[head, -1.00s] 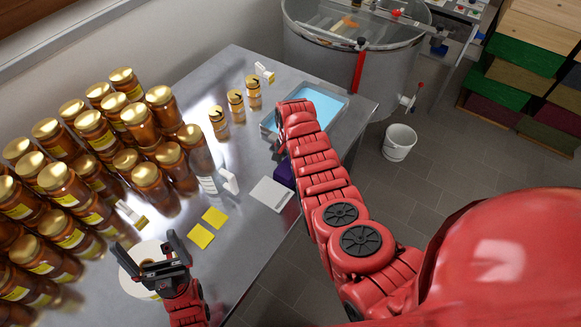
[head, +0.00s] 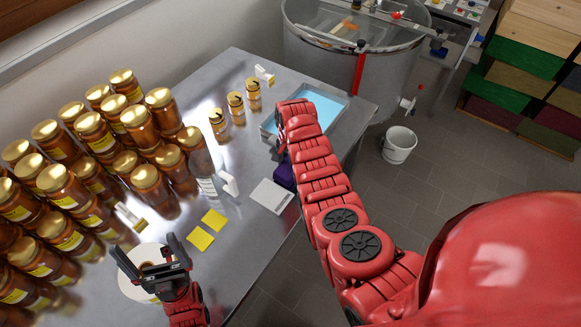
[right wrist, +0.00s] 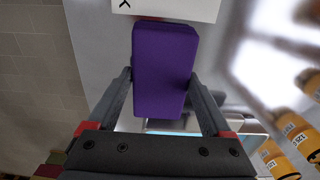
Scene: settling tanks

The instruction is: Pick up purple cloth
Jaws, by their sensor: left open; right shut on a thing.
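The purple cloth (head: 283,175) is a folded block at the table's right edge, partly hidden behind my right arm in the head view. In the right wrist view the cloth (right wrist: 166,50) sits between the two fingers of my right gripper (right wrist: 161,78), which is shut on it. I cannot tell whether the cloth touches the table. The right gripper's fingers are hidden in the head view. My left gripper (head: 150,248) is open and empty, above a white roll (head: 128,286) at the table's near end.
A white flat scale or card (head: 271,195) lies beside the cloth. A blue-lined tray (head: 345,112) is beyond it. Many honey jars (head: 95,130) crowd the left of the metal table (head: 232,262). Yellow notes (head: 201,238) lie in the middle. A bucket (head: 398,146) stands on the floor.

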